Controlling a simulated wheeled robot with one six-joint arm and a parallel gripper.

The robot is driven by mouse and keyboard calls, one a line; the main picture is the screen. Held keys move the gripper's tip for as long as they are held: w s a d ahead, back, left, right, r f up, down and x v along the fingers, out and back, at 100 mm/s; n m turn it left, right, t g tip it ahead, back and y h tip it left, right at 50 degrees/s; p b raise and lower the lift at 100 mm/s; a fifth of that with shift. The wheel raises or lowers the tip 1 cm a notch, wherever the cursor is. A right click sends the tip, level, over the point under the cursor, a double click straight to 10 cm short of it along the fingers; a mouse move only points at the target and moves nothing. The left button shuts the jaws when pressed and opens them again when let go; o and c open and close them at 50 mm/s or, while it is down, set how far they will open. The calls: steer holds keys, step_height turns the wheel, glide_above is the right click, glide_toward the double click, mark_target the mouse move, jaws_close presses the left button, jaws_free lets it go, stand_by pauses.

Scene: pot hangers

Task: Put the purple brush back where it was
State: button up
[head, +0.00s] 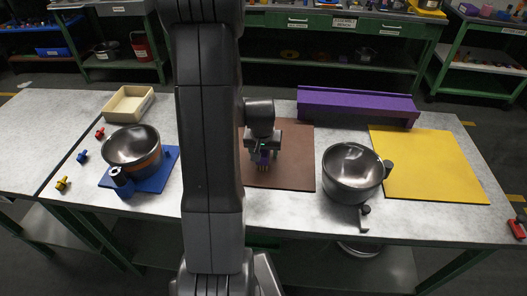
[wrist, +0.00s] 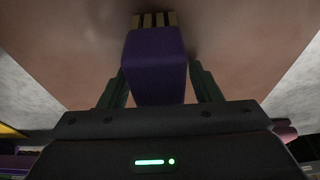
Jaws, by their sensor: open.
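The purple brush (head: 263,158) is over the brown mat (head: 292,165), below my gripper (head: 263,150) in the head view. In the wrist view the purple body of the brush (wrist: 155,60) lies between the two dark green fingers of my gripper (wrist: 160,85), with its tan bristles pointing away from the palm, toward the brown surface. The fingers are open on either side of the brush, with a small gap at the right. I cannot tell whether the bristles touch the mat. My arm hides part of the mat's left side.
A grey pot (head: 350,175) stands right of the brown mat, beside a yellow mat (head: 430,170). A purple rail (head: 357,104) lies behind. At left are a pot (head: 132,148) on a blue mat (head: 160,180), a cream bin (head: 128,104) and several small coloured pieces (head: 82,156).

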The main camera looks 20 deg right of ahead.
steer(key=v, duration=1.2)
steer(key=x, duration=1.2)
steer(key=shift+f, duration=0.2)
steer(key=shift+r, duration=0.25)
